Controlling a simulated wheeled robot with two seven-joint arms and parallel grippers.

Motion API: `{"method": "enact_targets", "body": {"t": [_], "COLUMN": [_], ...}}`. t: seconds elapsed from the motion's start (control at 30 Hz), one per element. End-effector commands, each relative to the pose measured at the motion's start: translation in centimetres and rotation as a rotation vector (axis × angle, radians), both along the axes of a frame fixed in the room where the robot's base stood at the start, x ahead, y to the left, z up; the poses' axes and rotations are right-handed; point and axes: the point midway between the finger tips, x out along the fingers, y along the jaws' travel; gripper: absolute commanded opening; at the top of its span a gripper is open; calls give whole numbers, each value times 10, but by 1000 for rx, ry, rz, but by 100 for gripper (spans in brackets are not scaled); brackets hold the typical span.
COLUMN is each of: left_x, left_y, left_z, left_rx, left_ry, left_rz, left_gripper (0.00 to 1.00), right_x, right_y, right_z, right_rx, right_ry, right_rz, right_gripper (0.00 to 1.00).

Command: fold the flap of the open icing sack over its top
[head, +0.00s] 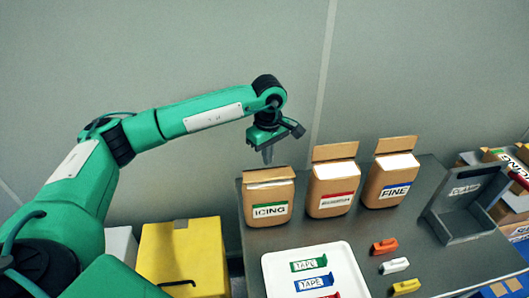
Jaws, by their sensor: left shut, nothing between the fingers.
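The icing sack (268,211) is a brown paper sack with a green-edged ICING label, upright at the left end of the dark grey table (300,236). Its brown flap (268,174) shows at the back of the top edge, lower than the flaps on the other sacks. A white strip shows at the top, in front of the flap. My left gripper (268,158) is shut and empty, pointing down just above and behind the flap. I cannot tell whether its fingertips touch the flap. My right gripper is not in view.
A red-labelled sack (332,189) and a FINE sack (390,182) stand to the right with raised flaps. A white tray (275,265) holds tape pieces. Orange, white and yellow clips (394,266) lie beside it. A grey open holder (468,208) stands right; a yellow box (180,255) is left.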

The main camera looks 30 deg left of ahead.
Motion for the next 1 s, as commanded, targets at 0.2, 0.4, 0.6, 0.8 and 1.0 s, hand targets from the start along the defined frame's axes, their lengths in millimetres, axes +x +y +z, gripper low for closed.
{"method": "enact_targets", "body": {"t": [0.2,0.4,0.6,0.8,1.0], "left_x": [0,0,0,0,0], "left_y": [0,0,0,0,0], "left_z": [-9,-15,-21,-27,-33], "left_rx": [0,0,0,0,0], "left_ry": [0,1,1,1,1], "left_rz": [0,0,0,0,0], "left_gripper": [0,0,0,0,0], "right_x": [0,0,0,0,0], "right_y": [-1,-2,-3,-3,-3], "right_z": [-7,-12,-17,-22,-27], "right_rx": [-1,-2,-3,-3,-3], "right_ry": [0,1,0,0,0], "right_rz": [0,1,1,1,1], "right_gripper": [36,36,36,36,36]}}
